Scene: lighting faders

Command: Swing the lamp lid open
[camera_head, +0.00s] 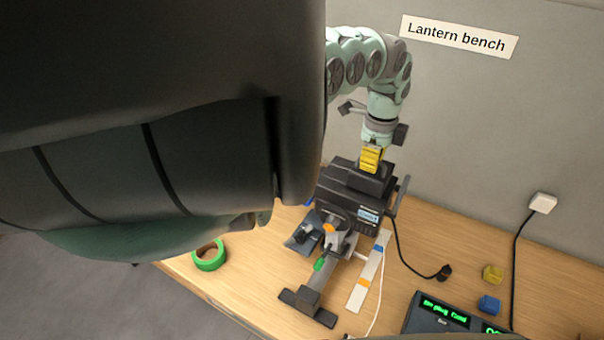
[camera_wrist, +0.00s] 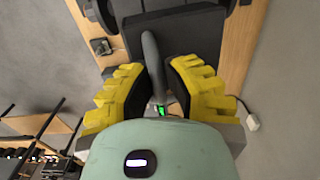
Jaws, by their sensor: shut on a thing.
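The lamp is a black boxy housing (camera_head: 345,208) on a stand on the wooden bench, with a small lit label on its front. A dark top part (camera_head: 362,178), which looks like the lid, sits on the housing and looks closed. My gripper (camera_head: 370,160) points down onto this top part. A black flat surface (camera_wrist: 180,32) lies behind the handle. The fingers hide part of the handle, and the lid's hinge cannot be made out.
A green tape roll (camera_head: 208,257) lies at the left. A white strip with orange marks (camera_head: 367,278) lies beside the stand. Yellow (camera_head: 493,273) and blue (camera_head: 489,304) blocks and a display box (camera_head: 440,315) are at the right. Cables cross the bench. A wall stands behind.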

